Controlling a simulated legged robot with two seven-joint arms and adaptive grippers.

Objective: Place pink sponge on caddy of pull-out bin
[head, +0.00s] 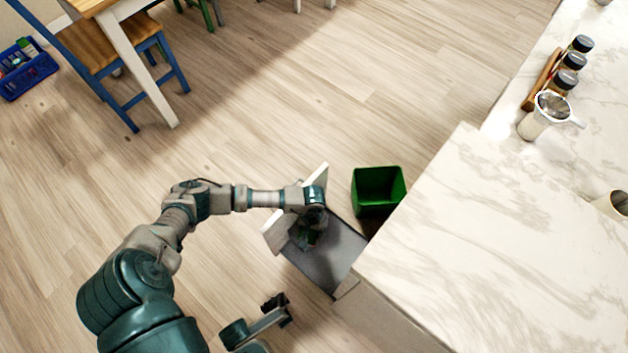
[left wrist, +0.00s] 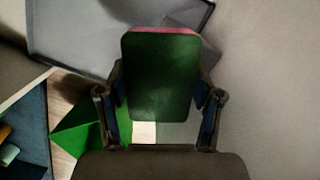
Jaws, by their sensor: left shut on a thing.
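My left gripper (head: 310,232) reaches over the pulled-out drawer unit, above its grey tray-like surface (head: 340,254), which may be the caddy. In the left wrist view the left gripper (left wrist: 160,95) is shut on the sponge (left wrist: 160,80), with a finger on each side. The sponge shows a dark green face and a thin pink top edge. In the head view the sponge is dark and hard to make out. Whether it touches the grey surface cannot be told. My right gripper (head: 277,309) is low in the head view, apart from the drawer, its jaws unclear.
A green bin (head: 379,190) stands open beside the drawer, near the marble counter (head: 450,230). The drawer's pale front panel (head: 280,231) stands close to my left wrist. Spice jars (head: 566,77) are on the far counter. A chair (head: 110,50) stands upper left; the wooden floor between is clear.

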